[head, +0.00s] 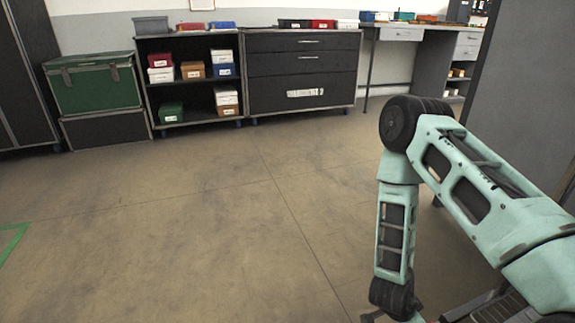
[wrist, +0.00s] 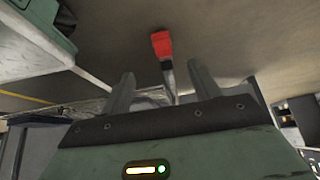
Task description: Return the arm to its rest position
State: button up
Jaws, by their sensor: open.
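My arm (head: 395,225) is teal with black joints and fills the right side of the head view. It rises to a bent elbow, and its forearm hangs down to the bottom edge. My gripper (wrist: 160,78) shows in the wrist view with its two dark fingers spread apart. I see nothing held between them. In the head view the hand is mostly cut off by the bottom edge.
A red block-like thing (wrist: 161,44) on a grey stem shows beyond the fingers; I cannot tell what it is. A dark panel (head: 525,95) stands close to my arm at right. A green trunk (head: 95,88), shelves (head: 188,45) and drawers (head: 300,72) line the wall. The middle floor is clear.

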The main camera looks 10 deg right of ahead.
jog(key=w+a+r+n+t+y, duration=0.1)
jog(key=w+a+r+n+y, duration=0.15)
jog(key=w+a+r, duration=0.35)
jog(key=w+a+r+n+t+y, duration=0.1)
jog(key=w+a+r+n+y, duration=0.2)
jog(key=a, duration=0.4)
jog(key=s+a+r+n+y, duration=0.1)
jog(key=s+a+r+n, duration=0.15)
jog(key=a+r, duration=0.2)
jog(key=s+a+r+n+g+y+p, duration=0.1)
jog(key=a+r+n, duration=0.2)
jog(key=a+r, duration=0.15)
jog(key=s+a+r+n+y, duration=0.1)
jog(key=a+r+n, duration=0.1)
jog(key=a+r, duration=0.3)
jog(key=s+r+n+g+h+p, duration=0.2)
jog(key=s+r+n, duration=1)
jog(key=s+r, duration=0.35)
notch_tip(320, 180, up, 37)
jog(key=p, duration=3.6)
jog(key=shift+w+p, duration=0.35)
jog(key=shift+p, duration=0.05)
